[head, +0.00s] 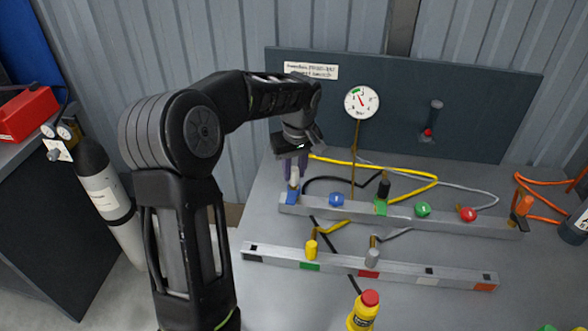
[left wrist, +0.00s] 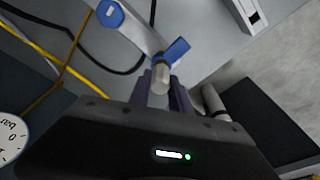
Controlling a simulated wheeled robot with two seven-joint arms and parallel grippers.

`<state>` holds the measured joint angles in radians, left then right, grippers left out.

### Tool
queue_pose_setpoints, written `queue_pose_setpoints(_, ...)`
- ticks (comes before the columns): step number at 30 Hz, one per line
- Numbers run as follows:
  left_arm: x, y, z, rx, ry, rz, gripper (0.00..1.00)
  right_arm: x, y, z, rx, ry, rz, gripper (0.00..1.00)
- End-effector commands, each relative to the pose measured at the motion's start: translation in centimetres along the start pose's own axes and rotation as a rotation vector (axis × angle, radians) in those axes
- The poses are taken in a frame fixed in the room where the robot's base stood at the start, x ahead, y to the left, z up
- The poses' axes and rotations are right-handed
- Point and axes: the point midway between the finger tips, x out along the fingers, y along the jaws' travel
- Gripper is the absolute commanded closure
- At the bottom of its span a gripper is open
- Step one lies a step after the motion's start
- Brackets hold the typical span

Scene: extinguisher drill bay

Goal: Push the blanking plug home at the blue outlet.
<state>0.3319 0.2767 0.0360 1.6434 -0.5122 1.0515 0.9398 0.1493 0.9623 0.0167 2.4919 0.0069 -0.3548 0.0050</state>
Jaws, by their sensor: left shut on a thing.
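The back rail (head: 400,216) has a blue patch (head: 292,197) at its left end, marking the blue outlet. The patch also shows in the left wrist view (left wrist: 177,49). The pale, silvery blanking plug (head: 294,178) stands at this patch, and its rounded end (left wrist: 160,78) shows in the left wrist view. My left gripper (head: 294,168) is above the outlet, shut on the plug, its purple-grey fingers on either side. The outlet's mouth is hidden, so I cannot tell how deep the plug sits. My right gripper is not in view.
A blue knob (head: 336,200) is just right of the outlet. Green (head: 422,209) and red (head: 467,214) knobs stand further along. A front rail (head: 330,263) holds yellow and grey hose ends.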

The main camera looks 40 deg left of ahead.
Motion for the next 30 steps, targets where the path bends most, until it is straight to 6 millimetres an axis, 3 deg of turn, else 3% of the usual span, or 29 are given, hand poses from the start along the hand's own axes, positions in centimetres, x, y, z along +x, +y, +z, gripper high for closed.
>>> queue_pose_setpoints(22, 1.07, -0.02, 0.2, 0.0, -0.002, -0.001, 1.0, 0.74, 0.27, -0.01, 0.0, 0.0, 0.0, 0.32)
queue_pose_setpoints(23, 1.08, -0.03, 0.21, 0.0, -0.002, -0.001, 0.75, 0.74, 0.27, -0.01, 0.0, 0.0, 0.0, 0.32)
queue_pose_setpoints(30, 1.04, -0.02, 0.18, 0.0, -0.001, -0.001, 0.55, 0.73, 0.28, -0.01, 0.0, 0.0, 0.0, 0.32)
